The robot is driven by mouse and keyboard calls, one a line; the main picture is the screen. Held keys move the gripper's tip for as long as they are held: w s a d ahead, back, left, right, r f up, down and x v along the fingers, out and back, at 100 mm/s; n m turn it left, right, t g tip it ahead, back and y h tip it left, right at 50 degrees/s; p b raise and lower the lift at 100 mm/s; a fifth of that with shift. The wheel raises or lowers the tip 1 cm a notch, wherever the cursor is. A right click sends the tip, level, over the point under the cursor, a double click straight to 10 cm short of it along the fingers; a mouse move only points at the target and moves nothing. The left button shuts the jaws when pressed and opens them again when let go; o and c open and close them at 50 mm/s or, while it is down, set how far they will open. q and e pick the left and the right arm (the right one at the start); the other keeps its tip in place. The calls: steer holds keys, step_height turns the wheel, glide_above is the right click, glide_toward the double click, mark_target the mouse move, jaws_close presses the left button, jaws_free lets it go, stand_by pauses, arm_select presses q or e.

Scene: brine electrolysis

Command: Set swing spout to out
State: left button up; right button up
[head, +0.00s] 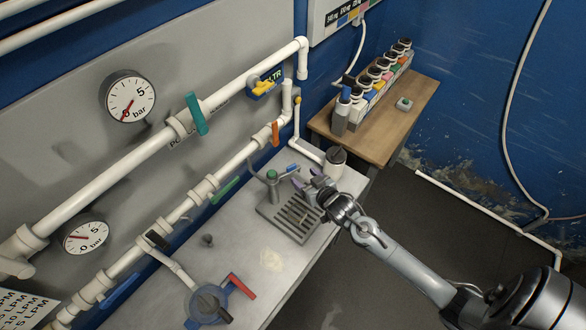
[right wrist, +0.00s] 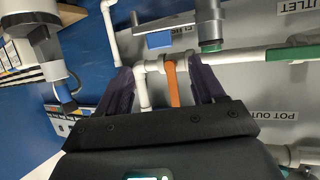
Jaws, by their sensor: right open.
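A tap-like swing spout (head: 272,178) with a green collar stands at the back of the slotted drain tray (head: 268,216). A small blue piece (head: 293,168) shows to its right. In the right wrist view, a grey post with a green ring (right wrist: 210,42) and a bar with a blue piece (right wrist: 160,40) seem to be this spout, ahead of the fingers. My right gripper (head: 304,183) is open and empty, right of the spout, above the tray's right end. Its two dark purple fingers (right wrist: 162,88) show apart in the right wrist view. My left gripper is out of view.
White pipes with gauges (head: 130,100) and coloured levers, including an orange handle (head: 275,133), line the wall. A blue valve with a red lever (head: 240,286) sits at the bench front. Bottles stand on the wooden table (head: 415,93).

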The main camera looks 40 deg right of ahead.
mark_target(292, 167)
steer(key=x, duration=0.9)
steer(key=shift+w+d+f, duration=0.1)
steer(key=shift+w, duration=0.3)
steer(key=shift+c, duration=0.5)
jaws_close()
